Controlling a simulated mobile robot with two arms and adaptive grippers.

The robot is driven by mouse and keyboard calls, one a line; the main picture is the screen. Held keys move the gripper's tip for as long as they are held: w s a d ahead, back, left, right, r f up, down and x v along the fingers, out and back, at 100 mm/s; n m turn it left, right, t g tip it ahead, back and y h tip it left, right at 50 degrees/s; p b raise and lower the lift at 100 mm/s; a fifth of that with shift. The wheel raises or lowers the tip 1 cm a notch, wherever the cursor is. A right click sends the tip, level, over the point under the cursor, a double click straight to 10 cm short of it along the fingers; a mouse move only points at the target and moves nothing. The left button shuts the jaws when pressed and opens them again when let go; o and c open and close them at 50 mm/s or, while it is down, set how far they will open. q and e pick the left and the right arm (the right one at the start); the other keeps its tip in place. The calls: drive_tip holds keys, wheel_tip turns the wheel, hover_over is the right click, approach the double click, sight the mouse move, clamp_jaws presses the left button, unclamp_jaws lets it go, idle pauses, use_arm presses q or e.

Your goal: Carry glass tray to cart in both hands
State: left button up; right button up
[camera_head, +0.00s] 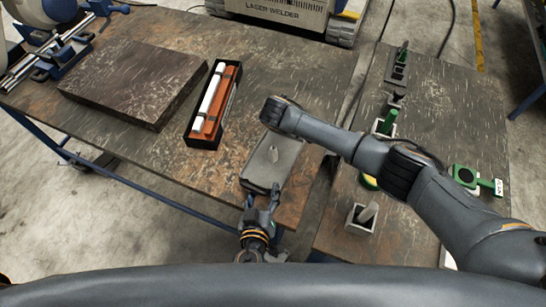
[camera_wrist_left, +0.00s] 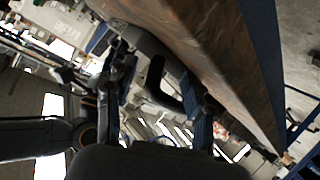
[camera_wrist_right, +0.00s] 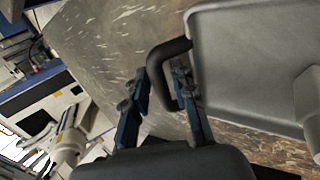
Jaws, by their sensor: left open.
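My left gripper (camera_head: 262,200) is open at the tray's near end. In the left wrist view the tray's black handle (camera_wrist_left: 158,82) lies between its spread fingers. My right arm reaches across the tray's far end, and its gripper is hidden in the head view. In the right wrist view my right gripper (camera_wrist_right: 162,95) is open, with a dark handle (camera_wrist_right: 156,66) of the tray between its fingers and gaps around it.
A black case (camera_head: 214,105) with a red and a white bar and a dark stone slab (camera_head: 130,82) stand left of the tray. A second table (camera_head: 420,110) to the right carries green-handled tools. A laser welder (camera_head: 285,15) stands at the back.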

use_arm(q)
drive_tip(key=shift+c, duration=0.4)
use_arm(e)
drive_tip(key=shift+c, duration=0.6)
use_arm(q)
drive_tip(key=c, duration=0.3)
use_arm(e)
drive_tip(key=c, duration=0.3)
use_arm(q)
clamp_jaws()
use_arm(e)
clamp_jaws()
use_arm(q)
drive_tip(key=shift+r, duration=0.1)
use_arm(e)
drive_tip(key=shift+r, duration=0.1)
